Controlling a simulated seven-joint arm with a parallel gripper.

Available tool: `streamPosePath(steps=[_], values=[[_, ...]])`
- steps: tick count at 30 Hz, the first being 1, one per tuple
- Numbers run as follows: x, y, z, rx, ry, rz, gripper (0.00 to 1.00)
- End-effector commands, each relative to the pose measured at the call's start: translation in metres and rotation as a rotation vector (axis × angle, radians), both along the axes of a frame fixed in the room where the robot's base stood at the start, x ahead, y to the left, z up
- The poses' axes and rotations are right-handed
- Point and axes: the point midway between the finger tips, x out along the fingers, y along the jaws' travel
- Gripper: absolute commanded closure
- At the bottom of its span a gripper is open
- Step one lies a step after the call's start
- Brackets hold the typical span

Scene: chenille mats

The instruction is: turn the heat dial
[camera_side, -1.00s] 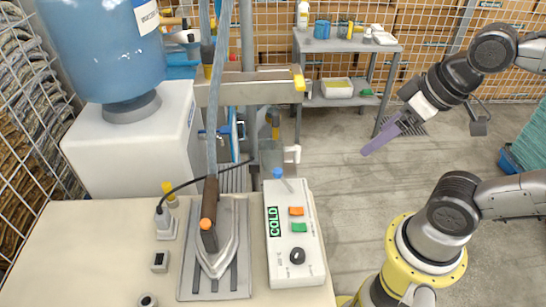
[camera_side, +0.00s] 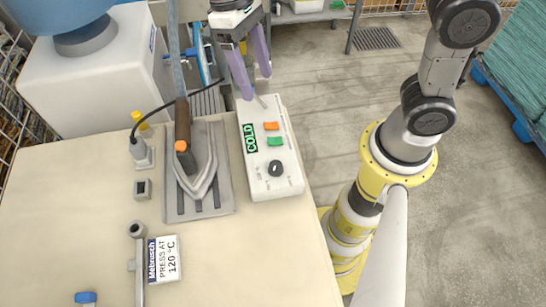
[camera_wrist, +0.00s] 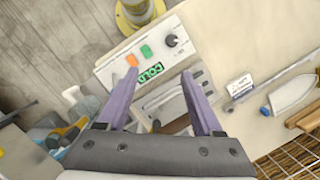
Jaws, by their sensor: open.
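The heat dial is a round black knob (camera_side: 275,168) on the near end of a white control box (camera_side: 283,188). It also shows in the wrist view (camera_wrist: 171,40), uncovered. The box has an orange button (camera_side: 271,126), a green button (camera_side: 275,142) and a display (camera_side: 251,138) reading COLD. My gripper (camera_side: 257,84) has two purple fingers, open and empty. It hangs near the far end of the box, apart from the dial. In the wrist view the fingers (camera_wrist: 159,75) point toward the box, with the dial beyond the right fingertip. A small lever at the box's far end is partly hidden.
An iron (camera_side: 184,140) with a black cord stands on a grey plate (camera_side: 225,205) left of the box. A sign (camera_side: 164,259) reads PRESS AT 120 °C. A white tank stand (camera_side: 90,85) is at the back left.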

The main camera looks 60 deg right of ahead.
Motion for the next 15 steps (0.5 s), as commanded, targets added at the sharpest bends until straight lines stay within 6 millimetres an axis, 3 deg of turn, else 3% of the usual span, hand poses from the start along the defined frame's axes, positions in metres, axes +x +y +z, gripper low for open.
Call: streamPosePath(steps=[3,6,15], values=[[0.003,0.027,-0.027,-0.032,0.073,0.068,0.32],[-0.001,0.039,-0.043,-0.054,0.112,0.105,0.32],[-0.014,0.045,-0.067,-0.071,0.137,0.138,0.32]])
